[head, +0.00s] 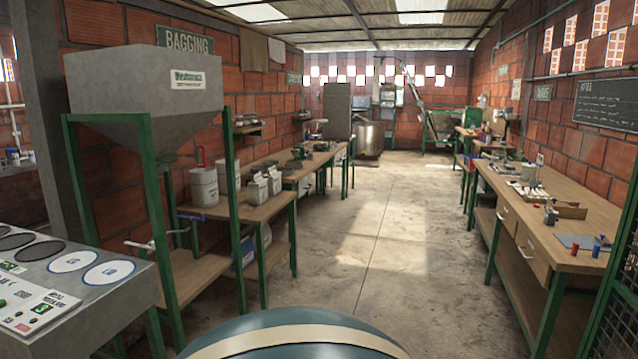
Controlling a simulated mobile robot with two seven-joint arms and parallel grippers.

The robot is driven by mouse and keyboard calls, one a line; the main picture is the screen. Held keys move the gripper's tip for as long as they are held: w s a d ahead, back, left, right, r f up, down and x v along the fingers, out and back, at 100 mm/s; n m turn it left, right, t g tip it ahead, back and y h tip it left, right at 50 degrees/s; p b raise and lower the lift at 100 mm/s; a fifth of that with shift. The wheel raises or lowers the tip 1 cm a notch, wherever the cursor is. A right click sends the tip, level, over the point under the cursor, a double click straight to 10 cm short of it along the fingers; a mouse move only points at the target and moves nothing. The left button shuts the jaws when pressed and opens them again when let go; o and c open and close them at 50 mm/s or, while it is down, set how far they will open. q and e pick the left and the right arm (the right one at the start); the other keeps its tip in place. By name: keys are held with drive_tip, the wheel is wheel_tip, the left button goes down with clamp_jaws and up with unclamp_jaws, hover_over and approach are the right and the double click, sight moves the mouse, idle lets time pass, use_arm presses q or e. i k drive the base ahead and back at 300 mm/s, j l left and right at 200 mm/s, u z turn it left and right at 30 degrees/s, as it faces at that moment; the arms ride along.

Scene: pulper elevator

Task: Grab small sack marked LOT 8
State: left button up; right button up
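Several small pale sacks with dark printed labels stand upright on the wooden bench (240,209) under the BAGGING sign, at left. A larger white one (203,187) is nearest the hopper frame, with another pale one (224,177) behind it. Two smaller sacks (257,191) (273,181) stand to the right. The print is too small to read, so I cannot tell which is LOT 8. Neither of my grippers is in view.
A grey hopper (150,85) on green legs stands at left, before the bench. A grey control panel (70,290) is at near left. A long wooden workbench (545,235) with tools lines the right wall. The concrete floor (390,270) between is clear.

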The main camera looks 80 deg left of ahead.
sight(274, 177)
drive_tip(key=u, duration=2.95)
drive_tip(key=i+z, duration=0.3)
drive_tip(key=i, duration=0.35)
drive_tip(key=i+l, duration=0.1)
drive_tip(key=i, duration=4.8)
